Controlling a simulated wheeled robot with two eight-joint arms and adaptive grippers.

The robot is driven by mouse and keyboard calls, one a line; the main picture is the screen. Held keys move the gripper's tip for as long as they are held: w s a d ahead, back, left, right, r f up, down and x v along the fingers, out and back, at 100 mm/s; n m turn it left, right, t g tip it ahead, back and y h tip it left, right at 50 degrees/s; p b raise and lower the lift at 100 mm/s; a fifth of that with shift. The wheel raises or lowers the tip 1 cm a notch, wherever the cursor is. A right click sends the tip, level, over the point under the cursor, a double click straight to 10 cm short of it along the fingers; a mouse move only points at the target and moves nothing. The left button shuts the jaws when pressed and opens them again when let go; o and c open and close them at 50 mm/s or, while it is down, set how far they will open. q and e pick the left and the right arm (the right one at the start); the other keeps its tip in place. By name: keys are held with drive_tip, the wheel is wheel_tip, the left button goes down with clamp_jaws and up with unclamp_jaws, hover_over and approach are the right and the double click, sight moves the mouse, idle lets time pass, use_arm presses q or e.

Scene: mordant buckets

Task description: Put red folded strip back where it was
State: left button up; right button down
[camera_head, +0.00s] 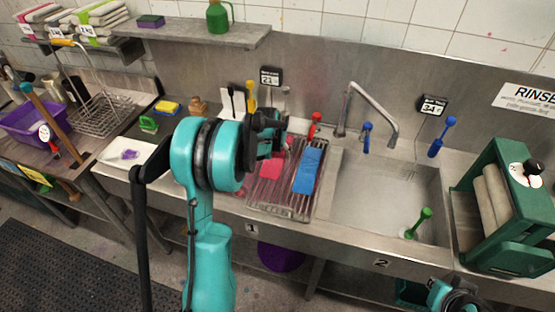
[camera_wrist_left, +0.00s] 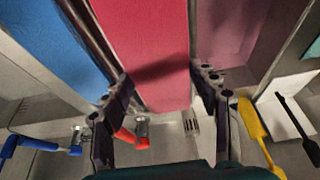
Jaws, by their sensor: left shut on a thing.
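The red folded strip (camera_head: 270,168) shows at the wire rack (camera_head: 292,211) over the left sink, left of a blue folded strip (camera_head: 308,170). In the left wrist view the red strip (camera_wrist_left: 150,45) runs between the two fingers of my left gripper (camera_wrist_left: 162,85), which is shut on it by its sides. The blue strip (camera_wrist_left: 55,45) is on the left there. My left gripper (camera_head: 270,143) covers the strip's far end in the head view. I cannot tell whether the strip touches the rack. My right gripper (camera_head: 458,298) is only partly seen at the bottom right; its fingers are unclear.
A faucet (camera_head: 370,108) stands behind the sinks. The right sink (camera_head: 385,195) holds a green-handled tool (camera_head: 419,222). A green wringer (camera_head: 512,200) stands at the right. Red (camera_head: 315,124) and blue (camera_head: 367,137) valve handles are close behind the rack. A white tray (camera_head: 125,158) lies at the left.

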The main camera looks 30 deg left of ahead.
sight(276, 156)
use_arm(q)
wheel_tip(276, 156, down, 3)
drive_tip(key=shift+f+b, duration=0.2)
drive_tip(key=shift+b, duration=0.2)
drive_tip(key=shift+f, duration=0.15)
drive_tip(key=o, duration=0.6)
drive_tip(key=shift+f, duration=0.15)
drive_tip(key=o, duration=0.4)
